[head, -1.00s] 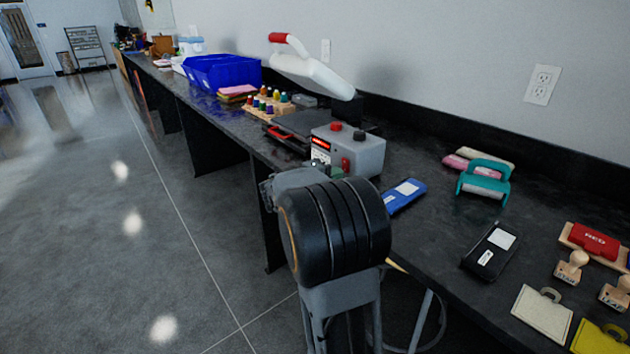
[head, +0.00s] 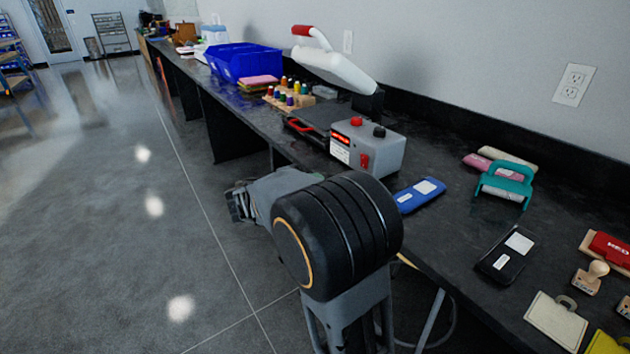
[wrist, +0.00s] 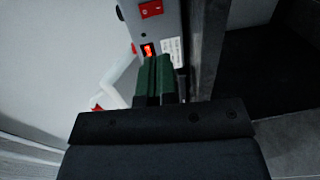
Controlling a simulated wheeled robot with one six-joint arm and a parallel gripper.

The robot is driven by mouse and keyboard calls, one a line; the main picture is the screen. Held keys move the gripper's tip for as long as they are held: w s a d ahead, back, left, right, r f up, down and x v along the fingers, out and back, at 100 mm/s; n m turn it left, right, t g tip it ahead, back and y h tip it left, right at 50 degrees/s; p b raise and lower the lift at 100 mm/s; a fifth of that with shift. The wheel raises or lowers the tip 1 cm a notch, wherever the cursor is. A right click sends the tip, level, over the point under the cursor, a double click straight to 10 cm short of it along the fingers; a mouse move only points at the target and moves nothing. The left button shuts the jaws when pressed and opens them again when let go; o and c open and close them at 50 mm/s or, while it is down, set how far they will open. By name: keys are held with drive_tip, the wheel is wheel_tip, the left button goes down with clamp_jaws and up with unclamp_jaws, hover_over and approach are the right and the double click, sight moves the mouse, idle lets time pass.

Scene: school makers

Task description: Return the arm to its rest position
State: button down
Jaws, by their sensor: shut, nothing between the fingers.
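My gripper (wrist: 156,62) shows in the wrist view with its two green fingers together and nothing between them. It points toward the grey control box of the heat press (wrist: 152,22), which has a red switch and a lit red display. In the head view my arm is folded in front of the bench, with its wrist end out to the left over the floor. The fingers are not clear there. The heat press (head: 368,148) stands on the bench with its white upper plate raised, beyond and to the right of my arm.
The dark bench (head: 440,235) runs along the wall. It holds a blue bin (head: 243,63), a rack of coloured spools (head: 289,94), a blue case (head: 420,194), a black case (head: 506,254), a teal-handled tool (head: 505,185) and stamps. The floor (head: 110,230) to the left is clear.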

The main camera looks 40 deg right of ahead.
idle(0.4)
drive_tip(key=s+a+r+t+y+p, duration=0.2)
drive_tip(key=s+a+r+y+p, duration=0.4)
drive_tip(key=p, duration=0.7)
drive_tip(key=s+a+r+t+y+p, duration=0.2)
drive_tip(key=s+a+r+y+p, duration=0.4)
drive_tip(key=a+r+y+p, duration=0.5)
drive_tip(key=a+p, duration=0.2)
drive_tip(key=shift+a+r+n+p, duration=0.25)
drive_tip(key=shift+r+n+p, duration=0.05)
drive_tip(key=shift+p, duration=0.1)
